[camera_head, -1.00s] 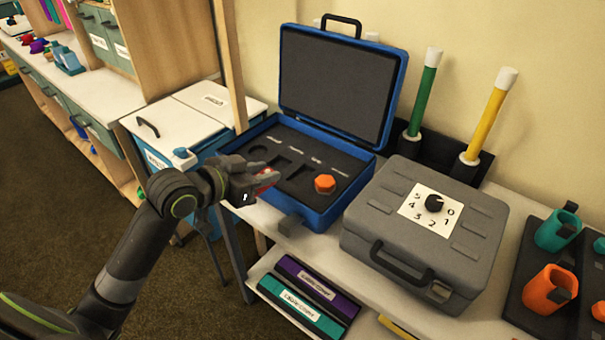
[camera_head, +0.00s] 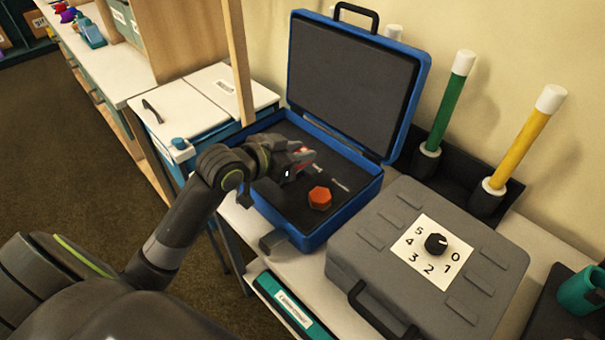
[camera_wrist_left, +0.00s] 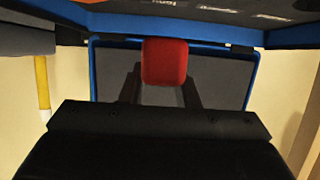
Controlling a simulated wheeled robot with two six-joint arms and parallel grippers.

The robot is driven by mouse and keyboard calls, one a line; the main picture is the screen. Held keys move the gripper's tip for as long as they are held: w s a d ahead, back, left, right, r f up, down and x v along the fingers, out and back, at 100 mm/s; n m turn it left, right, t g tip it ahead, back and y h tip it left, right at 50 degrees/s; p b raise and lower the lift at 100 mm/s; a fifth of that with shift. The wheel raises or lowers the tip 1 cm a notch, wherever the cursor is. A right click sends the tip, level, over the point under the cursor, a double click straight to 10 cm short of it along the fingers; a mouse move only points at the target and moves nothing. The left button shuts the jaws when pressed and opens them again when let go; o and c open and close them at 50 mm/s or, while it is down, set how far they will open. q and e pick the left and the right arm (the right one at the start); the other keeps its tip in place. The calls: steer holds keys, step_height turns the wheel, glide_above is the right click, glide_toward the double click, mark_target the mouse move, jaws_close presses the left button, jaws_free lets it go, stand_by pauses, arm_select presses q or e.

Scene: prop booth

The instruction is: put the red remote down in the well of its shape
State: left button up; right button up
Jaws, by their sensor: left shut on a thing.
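The red remote (camera_wrist_left: 164,62) is between the fingers of my left gripper (camera_head: 302,160), which is shut on it. In the head view only small bits of red show at the gripper. The gripper is over the dark foam of the open blue case (camera_head: 352,211). Whether the remote touches the foam cannot be told. The arm and gripper cover most of the wells, and the well of the remote's shape cannot be made out. An orange hexagonal piece (camera_head: 320,197) sits in the foam, to the right of and nearer than the gripper. My right gripper is not in view.
The raised lid (camera_head: 352,80) stands behind the gripper. A grey case (camera_head: 385,240) with a numbered dial is at the right. Green (camera_head: 452,100) and yellow (camera_head: 520,145) tubes stand in holders by the wall. A wooden post (camera_head: 239,60) rises left of the case.

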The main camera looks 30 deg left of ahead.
mark_target(299, 185)
arm_select(q)
steer(key=shift+s+f, duration=0.2)
steer(key=shift+f, duration=0.95)
steer(key=shift+w+f, duration=0.15)
steer(key=shift+f, duration=0.15)
steer(key=shift+f+b, duration=0.35)
steer(key=shift+f, duration=1.35)
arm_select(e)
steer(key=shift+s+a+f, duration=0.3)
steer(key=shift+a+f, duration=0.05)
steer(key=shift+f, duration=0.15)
arm_select(q)
steer(key=shift+f, duration=0.1)
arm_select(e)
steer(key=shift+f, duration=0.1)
arm_select(q)
steer(key=shift+f, duration=0.1)
steer(key=o, duration=1)
steer(key=shift+f, duration=0.1)
steer(key=shift+c, duration=0.2)
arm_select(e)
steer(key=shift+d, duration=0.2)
